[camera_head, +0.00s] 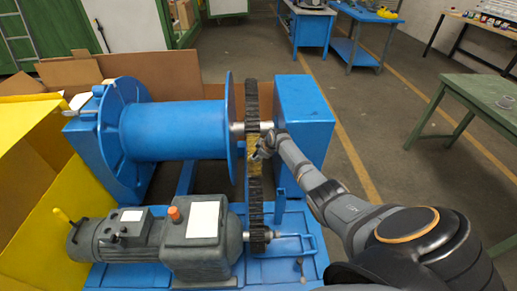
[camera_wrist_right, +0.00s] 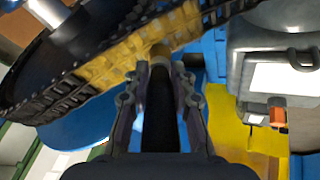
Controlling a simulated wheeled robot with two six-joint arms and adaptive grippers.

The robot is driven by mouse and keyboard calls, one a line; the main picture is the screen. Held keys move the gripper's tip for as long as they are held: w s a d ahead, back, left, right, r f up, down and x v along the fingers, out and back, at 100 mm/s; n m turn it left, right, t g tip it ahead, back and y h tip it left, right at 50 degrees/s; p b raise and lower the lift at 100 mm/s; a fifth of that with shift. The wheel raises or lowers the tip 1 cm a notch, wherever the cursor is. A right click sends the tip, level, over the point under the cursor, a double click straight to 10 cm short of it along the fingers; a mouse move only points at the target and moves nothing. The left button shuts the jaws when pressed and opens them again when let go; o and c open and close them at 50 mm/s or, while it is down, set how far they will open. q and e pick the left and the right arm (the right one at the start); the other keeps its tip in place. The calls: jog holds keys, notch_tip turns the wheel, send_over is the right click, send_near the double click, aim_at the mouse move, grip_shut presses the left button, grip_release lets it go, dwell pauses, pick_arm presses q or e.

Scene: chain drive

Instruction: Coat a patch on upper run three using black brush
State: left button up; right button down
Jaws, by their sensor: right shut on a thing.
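A dark roller chain (camera_head: 255,195) runs from the blue winch's shaft down to the small motor sprocket (camera_head: 258,238). A stretch of it is yellow (camera_head: 253,145); this yellow stretch (camera_wrist_right: 118,60) crosses the top of the right wrist view. My right gripper (camera_head: 262,150) is beside the chain at the yellow stretch. In the wrist view its fingers (camera_wrist_right: 160,82) are shut on a dark-handled brush (camera_wrist_right: 159,115). The brush's tan tip (camera_wrist_right: 160,52) points at the chain and appears at its edge; I cannot tell whether they touch. My left gripper is out of view.
The blue drum (camera_head: 175,130) stands left of the chain and a blue bearing housing (camera_head: 303,115) to its right. A grey motor (camera_head: 200,250) sits in front. Yellow panels (camera_head: 60,215) and cardboard are at left. A green table (camera_head: 485,95) stands at right, with open floor between.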

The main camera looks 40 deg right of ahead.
jog(key=shift+s+a+f, duration=0.25)
jog(key=shift+s+f, duration=0.15)
jog(key=shift+s, duration=0.05)
jog(key=s+a+f+p, duration=0.2)
jog(key=s+f, duration=0.2)
jog(key=shift+s+a+f+p, duration=0.15)
jog(key=shift+s+a+p, duration=0.15)
jog(key=shift+a, duration=0.1)
dwell(0.3)
jog(key=s+r+p, duration=0.1)
jog(key=p, duration=0.1)
jog(key=s+a+r+p, duration=0.1)
jog(key=r+p, duration=0.1)
jog(key=p, duration=0.1)
jog(key=s+a+r+p, duration=0.1)
jog(key=p, duration=0.2)
jog(key=shift+r, duration=0.35)
